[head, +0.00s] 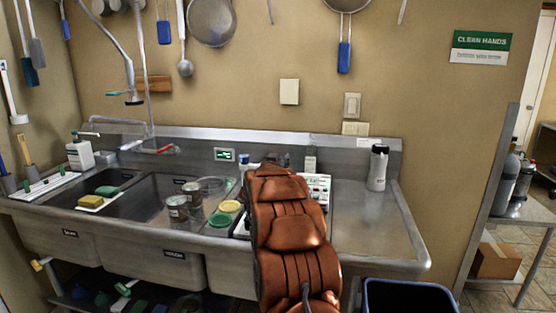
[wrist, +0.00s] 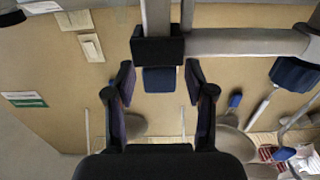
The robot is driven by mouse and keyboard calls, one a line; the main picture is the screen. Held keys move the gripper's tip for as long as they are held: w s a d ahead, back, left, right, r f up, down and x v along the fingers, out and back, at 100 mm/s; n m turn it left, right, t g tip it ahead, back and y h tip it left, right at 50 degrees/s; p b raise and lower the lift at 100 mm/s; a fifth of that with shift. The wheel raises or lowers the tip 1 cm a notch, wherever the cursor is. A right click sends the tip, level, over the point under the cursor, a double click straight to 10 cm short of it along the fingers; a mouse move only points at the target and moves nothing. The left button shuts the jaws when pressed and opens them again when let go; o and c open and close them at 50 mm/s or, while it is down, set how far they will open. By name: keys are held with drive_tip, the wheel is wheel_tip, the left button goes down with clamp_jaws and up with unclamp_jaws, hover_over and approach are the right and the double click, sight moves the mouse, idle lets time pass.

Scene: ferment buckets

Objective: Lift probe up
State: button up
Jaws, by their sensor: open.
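My gripper (wrist: 160,78) shows in the wrist view with its two dark fingers apart and nothing clearly between them. Just beyond the fingertips is a black block (wrist: 157,50) joined to grey bars (wrist: 245,42). I cannot tell whether these belong to the probe or its holder. In the head view my brown arm covers the middle of the counter and hides my gripper. A white meter (head: 319,185) with buttons stands partly behind the arm. No probe can be made out clearly in the head view.
Steel sinks (head: 150,205) lie left, with two cans (head: 178,208), a green lid (head: 220,219) and a yellow lid (head: 230,206) on the rim. A white bottle (head: 378,168) stands right; the drainboard (head: 375,222) in front is clear. A blue bin (head: 410,297) stands below.

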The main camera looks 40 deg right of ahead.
drive_tip(key=shift+c, duration=0.3)
clamp_jaws()
idle(0.3)
